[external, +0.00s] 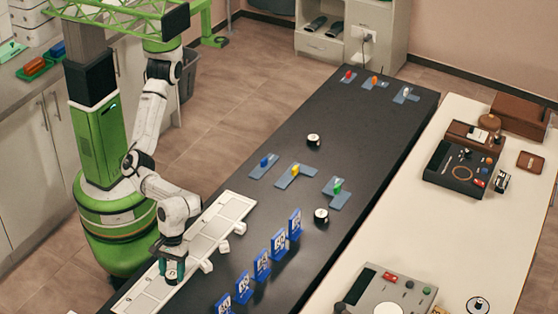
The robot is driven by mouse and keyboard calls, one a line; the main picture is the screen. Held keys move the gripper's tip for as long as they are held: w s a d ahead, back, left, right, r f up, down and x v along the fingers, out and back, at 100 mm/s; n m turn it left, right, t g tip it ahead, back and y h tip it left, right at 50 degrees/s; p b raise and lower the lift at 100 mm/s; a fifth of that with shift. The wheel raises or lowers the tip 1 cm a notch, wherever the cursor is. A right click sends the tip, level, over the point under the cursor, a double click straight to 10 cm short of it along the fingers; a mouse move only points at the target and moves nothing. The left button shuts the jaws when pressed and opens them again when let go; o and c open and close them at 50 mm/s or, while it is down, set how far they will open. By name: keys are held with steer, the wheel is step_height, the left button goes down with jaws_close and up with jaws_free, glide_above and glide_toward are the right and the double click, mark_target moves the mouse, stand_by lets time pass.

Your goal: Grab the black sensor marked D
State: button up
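My gripper (172,272) points down at the near left end of a long white panel (232,205) with rectangular sections on the dark table. Its dark fingers are small here, and I cannot tell whether they are open or shut or hold anything. Two small round black-and-white objects stand on the table, one farther back (313,140) and one nearer the right edge (321,215). Both are apart from my gripper. No letter D can be read on either, so I cannot tell which thing is the black sensor marked D.
Several blue upright signs (278,246) stand in a row right of the panel. Small white blocks (206,266) sit along its right edge. Grey-blue plates (294,176) with coloured pieces lie farther back. A cream table (450,225) with devices stands right. The dark table's middle has free room.

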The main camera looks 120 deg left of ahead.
steer(key=c, duration=0.6)
